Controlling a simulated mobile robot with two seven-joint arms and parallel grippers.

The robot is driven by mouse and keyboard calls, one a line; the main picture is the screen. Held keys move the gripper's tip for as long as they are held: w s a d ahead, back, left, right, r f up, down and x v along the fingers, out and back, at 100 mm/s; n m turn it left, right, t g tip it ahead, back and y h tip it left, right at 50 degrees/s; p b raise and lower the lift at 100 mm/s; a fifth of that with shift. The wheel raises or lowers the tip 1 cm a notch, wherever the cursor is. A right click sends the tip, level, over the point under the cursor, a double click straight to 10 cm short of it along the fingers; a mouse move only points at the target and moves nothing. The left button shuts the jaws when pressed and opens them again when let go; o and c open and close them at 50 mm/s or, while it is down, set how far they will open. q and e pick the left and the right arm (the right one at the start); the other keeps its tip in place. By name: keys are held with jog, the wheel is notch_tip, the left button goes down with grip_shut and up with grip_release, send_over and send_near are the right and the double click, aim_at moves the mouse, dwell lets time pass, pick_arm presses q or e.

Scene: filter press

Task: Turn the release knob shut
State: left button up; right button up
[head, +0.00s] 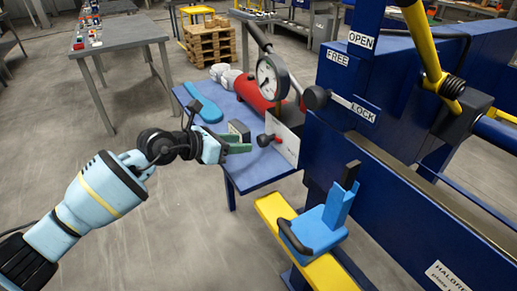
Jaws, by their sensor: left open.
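A small red knob (265,140) on a short stem stands out to the left of a white plate (286,144) at the right end of the blue side table; I take it for the release knob. Its turn position is too small to read. My left gripper (248,140) is open, just left of the red knob, with its fingers pointing right toward it. A small gap seems to show between them, and nothing is in the fingers. A red cylinder (257,91) with a round dial gauge (268,79) is behind the knob. My right gripper is not in view.
The blue table (246,181) also holds a light-blue long part (203,102). A black ball-ended lever (316,97) is on the blue press (345,151), near FREE, OPEN and LOCK labels. A blue handled block (314,233) sits on a yellow beam (276,212).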

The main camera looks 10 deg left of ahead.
aim_at(260, 142)
pick_arm(q)
jog(key=shift+w+a, duration=0.15)
jog(key=shift+w+f, duration=0.1)
jog(key=shift+f, duration=0.05)
jog(key=shift+b+x, duration=0.55)
jog(key=shift+x, duration=3.25)
jog(key=c, duration=0.7)
